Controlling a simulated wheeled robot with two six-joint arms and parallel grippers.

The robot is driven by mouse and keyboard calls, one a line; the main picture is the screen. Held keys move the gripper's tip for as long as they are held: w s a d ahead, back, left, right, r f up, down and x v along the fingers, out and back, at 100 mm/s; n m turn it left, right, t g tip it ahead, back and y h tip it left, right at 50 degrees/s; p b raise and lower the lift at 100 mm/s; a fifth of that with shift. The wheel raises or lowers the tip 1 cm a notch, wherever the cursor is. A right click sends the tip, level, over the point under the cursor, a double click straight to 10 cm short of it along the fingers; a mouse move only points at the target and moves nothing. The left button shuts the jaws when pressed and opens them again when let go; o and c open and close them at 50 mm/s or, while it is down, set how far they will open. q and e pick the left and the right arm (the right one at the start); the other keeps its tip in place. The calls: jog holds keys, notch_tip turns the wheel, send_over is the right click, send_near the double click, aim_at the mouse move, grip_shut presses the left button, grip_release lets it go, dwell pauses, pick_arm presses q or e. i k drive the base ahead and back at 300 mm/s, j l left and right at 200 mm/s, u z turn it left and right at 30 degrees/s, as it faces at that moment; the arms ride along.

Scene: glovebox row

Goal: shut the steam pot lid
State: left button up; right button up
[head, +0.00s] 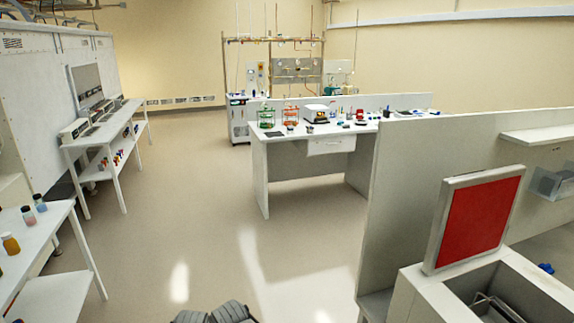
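What looks like the steam pot (414,293) is a white box-shaped unit at the lower right, cut off by the bottom and right edges. Its lid (480,218), a red panel in a pale frame, stands raised and nearly upright at the opening's far left side. The opening is uncovered, and a metal rack or handle (497,306) shows inside. Neither of my grippers can be made out. Dark grey ribbed parts at the bottom middle edge seem to be mine.
A pale partition (400,190) stands behind the pot, with a shelf (540,135) at right. A white bench (262,160) with racks and small items is farther back. Side tables (75,212) with bottles line the left. The floor (190,215) between is clear.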

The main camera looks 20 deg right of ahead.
aim_at(474, 212)
jog(key=i+z, duration=0.25)
jog(key=z, duration=0.15)
jog(key=i+j+z, duration=0.15)
jog(key=z, duration=0.3)
jog(key=i+j+z, duration=0.25)
jog(key=z, duration=0.15)
jog(key=i+j+z, duration=0.4)
jog(key=j+z, duration=0.2)
jog(key=z, duration=0.2)
jog(key=i+j+z, duration=0.15)
jog(key=j+z, duration=0.2)
jog(key=i+j+z, duration=0.15)
jog(key=j+z, duration=0.85)
jog(key=j, duration=0.25)
jog(key=i, duration=0.05)
